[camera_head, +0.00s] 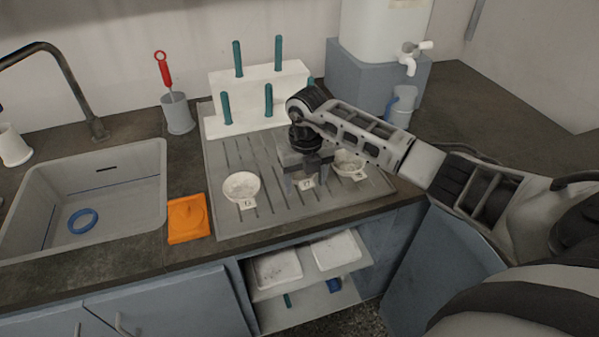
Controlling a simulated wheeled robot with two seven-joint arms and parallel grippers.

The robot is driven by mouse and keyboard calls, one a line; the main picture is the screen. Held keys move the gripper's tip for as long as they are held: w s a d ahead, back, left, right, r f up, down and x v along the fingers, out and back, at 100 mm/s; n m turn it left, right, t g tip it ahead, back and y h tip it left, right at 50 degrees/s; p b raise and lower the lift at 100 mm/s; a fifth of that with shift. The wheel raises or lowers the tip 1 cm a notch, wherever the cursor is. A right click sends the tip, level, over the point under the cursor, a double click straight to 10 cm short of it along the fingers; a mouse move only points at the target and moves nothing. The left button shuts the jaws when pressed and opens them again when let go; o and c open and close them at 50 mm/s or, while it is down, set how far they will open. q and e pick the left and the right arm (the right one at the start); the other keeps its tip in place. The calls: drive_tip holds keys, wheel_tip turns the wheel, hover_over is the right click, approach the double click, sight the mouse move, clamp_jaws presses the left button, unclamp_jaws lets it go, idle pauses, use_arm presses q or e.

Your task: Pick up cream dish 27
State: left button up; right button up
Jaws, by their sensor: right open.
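The left dish (240,184) is fully in view. The right dish (347,158) is partly hidden by my right arm. My left gripper is not in view.
A white rack (250,103) with teal pegs stands behind the dishes. An orange item (187,219) lies left of the drainboard, near the sink (150,165). A grey cup (177,114) holds a red-handled tool. A white tank (375,30) with a tap stands at the back right.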

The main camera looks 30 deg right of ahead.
clamp_jaws()
drive_tip(key=shift+r, duration=0.1)
idle(0.3)
